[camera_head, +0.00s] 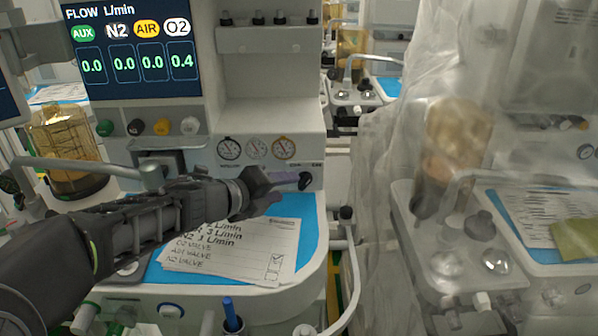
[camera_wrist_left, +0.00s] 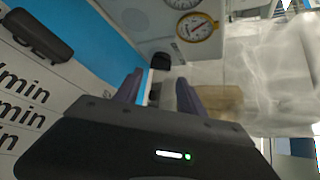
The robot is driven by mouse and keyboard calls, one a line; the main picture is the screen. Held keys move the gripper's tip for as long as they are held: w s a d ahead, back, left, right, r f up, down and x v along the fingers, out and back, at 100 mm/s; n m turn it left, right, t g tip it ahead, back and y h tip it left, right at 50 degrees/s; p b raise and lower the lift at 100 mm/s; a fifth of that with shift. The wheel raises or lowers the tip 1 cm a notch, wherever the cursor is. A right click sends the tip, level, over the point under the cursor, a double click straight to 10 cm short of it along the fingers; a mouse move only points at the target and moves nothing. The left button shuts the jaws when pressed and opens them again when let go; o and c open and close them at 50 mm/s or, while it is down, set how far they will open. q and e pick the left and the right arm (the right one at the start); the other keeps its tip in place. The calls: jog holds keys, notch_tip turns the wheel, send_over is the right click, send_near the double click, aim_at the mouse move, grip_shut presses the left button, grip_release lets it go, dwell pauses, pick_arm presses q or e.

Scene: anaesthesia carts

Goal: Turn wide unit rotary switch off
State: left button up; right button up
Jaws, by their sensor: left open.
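The rotary switch (camera_head: 305,181) is a small black knob at the lower right of the wide unit's white front panel, right of three gauges' lower edge. In the left wrist view the black knob (camera_wrist_left: 160,62) is just beyond my fingertips, roughly in line with the gap between them. My left gripper (camera_head: 279,187) reaches in from the left over the blue worktop, its dark fingers open and empty, a little left of the switch. It also shows in the left wrist view (camera_wrist_left: 160,88). No contact with the knob is visible. My right gripper is not in view.
A paper checklist (camera_head: 235,250) lies on the blue worktop (camera_head: 310,225) below my arm. A display (camera_head: 135,45) reads flow values, with several coloured knobs beneath. A plastic-covered cart (camera_head: 440,235) stands close on the right.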

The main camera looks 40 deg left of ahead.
aim_at(303, 184)
pick_arm(q)
jog(key=shift+s+d, duration=0.1)
jog(key=shift+s, duration=0.05)
jog(key=b+x, duration=0.3)
jog(key=x, duration=0.4)
jog(key=shift+f, duration=0.15)
jog(key=shift+w, duration=0.45)
jog(key=shift+c, duration=0.5)
